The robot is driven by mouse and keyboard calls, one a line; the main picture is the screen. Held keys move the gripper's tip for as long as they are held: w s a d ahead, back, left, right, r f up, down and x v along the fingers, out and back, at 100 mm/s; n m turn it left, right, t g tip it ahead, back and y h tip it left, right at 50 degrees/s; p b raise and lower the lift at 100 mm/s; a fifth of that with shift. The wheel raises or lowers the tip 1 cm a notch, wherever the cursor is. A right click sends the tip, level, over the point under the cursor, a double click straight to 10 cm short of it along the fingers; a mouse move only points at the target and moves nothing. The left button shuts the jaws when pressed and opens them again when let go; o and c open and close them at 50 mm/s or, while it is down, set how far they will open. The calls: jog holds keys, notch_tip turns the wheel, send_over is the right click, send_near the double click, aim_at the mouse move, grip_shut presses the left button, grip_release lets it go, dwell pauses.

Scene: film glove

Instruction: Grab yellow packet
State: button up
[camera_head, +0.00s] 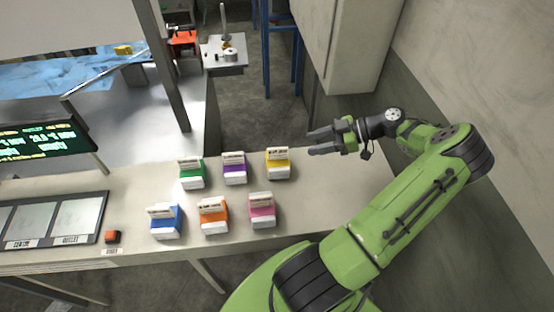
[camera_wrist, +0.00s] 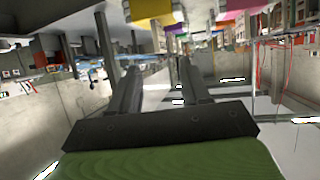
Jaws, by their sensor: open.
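The yellow packet (camera_head: 278,163) stands on the counter at the right end of the far row, in a white holder. In the wrist view the yellow packet (camera_wrist: 153,10) shows at the top edge, partly cut off. My gripper (camera_head: 312,143) is open and empty, to the right of the yellow packet and apart from it. Its fingers point left. In the wrist view my gripper (camera_wrist: 160,68) shows its two fingers spread with nothing between them.
Purple (camera_head: 235,168) and green (camera_head: 191,173) packets stand left of the yellow one. Blue (camera_head: 165,222), orange (camera_head: 214,215) and pink (camera_head: 262,210) packets form the near row. A tray panel (camera_head: 50,222) lies at left. The counter's right end (camera_head: 350,185) is clear.

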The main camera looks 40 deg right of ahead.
aim_at(282, 158)
jog(key=x, duration=1.1)
jog(key=shift+f, duration=0.15)
grip_shut()
